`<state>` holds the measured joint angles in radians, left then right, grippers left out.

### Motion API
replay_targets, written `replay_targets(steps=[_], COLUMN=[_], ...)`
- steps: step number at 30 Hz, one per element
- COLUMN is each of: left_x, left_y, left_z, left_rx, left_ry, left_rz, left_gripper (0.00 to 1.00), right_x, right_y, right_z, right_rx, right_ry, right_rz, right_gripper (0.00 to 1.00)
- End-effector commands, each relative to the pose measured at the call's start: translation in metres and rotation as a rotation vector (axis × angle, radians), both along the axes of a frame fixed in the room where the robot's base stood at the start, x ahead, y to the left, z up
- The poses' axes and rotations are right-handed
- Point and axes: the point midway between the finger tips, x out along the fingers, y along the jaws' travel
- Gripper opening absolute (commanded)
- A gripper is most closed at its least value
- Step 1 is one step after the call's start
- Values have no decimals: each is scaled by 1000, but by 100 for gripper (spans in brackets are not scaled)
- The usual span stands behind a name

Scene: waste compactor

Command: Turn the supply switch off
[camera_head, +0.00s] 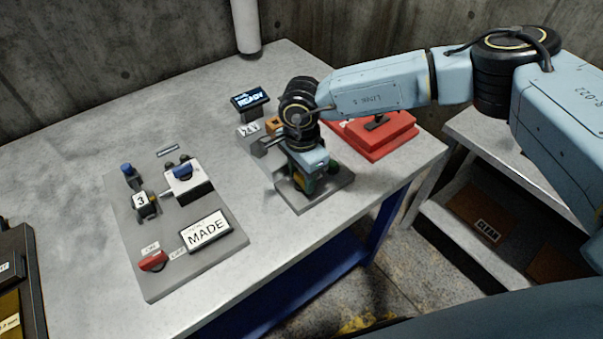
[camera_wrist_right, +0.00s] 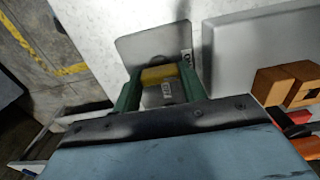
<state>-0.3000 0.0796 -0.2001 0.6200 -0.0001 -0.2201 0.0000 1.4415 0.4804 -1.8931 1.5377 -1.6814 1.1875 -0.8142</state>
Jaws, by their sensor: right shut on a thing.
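A red switch handle (camera_head: 152,261) sits between ON and OFF labels at the front left of a grey panel (camera_head: 145,285). It points toward the lower left, nearest the ON label. Beside it a white sign (camera_head: 206,230) reads MADE, with smaller text above that looks like "supply". My right gripper (camera_head: 304,184) is well to the right of that switch, low over a second grey plate (camera_head: 325,190). In the right wrist view its green fingers (camera_wrist_right: 160,88) are shut on a yellow piece (camera_wrist_right: 158,74). My left gripper is not in view.
On the panel stand a blue knob (camera_head: 127,170), a block marked 3 (camera_head: 140,203) and a white unit with a blue lever (camera_head: 183,171). A small screen (camera_head: 250,100) reads READY. A red box (camera_head: 380,140) lies behind my right gripper. The table's left back is clear.

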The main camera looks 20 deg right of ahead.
Motion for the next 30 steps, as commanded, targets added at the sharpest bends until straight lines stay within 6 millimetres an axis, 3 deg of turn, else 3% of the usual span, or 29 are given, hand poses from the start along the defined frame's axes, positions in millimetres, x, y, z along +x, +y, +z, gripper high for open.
replay_targets(steps=[11,30], left_x=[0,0], left_y=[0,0], left_z=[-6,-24], left_rx=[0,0], left_ry=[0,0], left_rz=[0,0], left_gripper=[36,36], right_x=[0,0], right_y=[0,0], right_z=[-1,-1], right_rx=[1,2], right_ry=[0,0], right_rz=[-162,-758], right_gripper=[19,19])
